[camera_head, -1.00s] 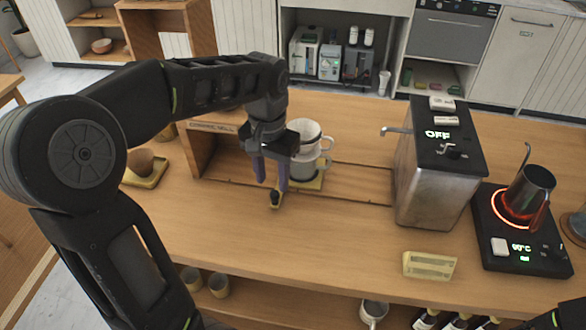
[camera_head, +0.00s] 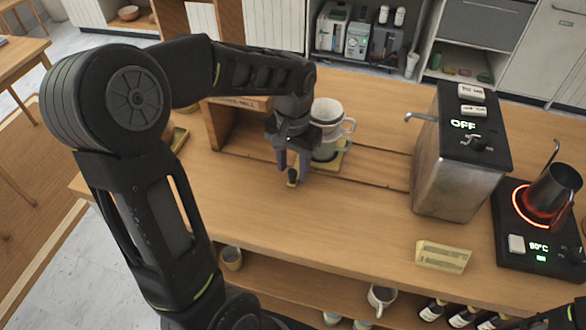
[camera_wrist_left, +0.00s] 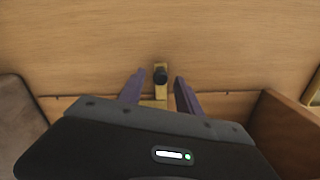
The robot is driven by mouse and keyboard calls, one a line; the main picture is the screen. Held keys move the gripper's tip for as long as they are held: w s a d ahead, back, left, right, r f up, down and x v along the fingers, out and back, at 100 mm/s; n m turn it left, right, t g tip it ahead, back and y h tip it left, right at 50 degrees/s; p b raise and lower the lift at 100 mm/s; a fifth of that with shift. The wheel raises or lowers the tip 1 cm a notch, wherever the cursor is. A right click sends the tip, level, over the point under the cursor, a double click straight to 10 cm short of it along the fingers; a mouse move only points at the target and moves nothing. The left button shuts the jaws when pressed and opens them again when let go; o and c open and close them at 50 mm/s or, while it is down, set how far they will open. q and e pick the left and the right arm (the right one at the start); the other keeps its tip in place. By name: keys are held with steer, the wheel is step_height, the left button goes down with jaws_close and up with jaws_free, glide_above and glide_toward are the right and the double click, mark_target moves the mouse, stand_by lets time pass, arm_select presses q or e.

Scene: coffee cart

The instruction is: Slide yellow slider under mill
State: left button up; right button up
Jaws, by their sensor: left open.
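The yellow slider shows as a narrow strip with a dark knob (camera_wrist_left: 160,77) between my left fingers in the left wrist view.
A grey metal machine (camera_head: 456,160) marked OFF stands to the right. Beyond it is a kettle (camera_head: 552,190) on a glowing heater. A yellow label card (camera_head: 443,257) lies near the front edge. Wooden counter is clear in front of the slider.

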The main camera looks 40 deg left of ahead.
arm_select(q)
steer(key=shift+f, duration=0.95)
steer(key=shift+c, duration=0.3)
jaws_close()
stand_by(0.4)
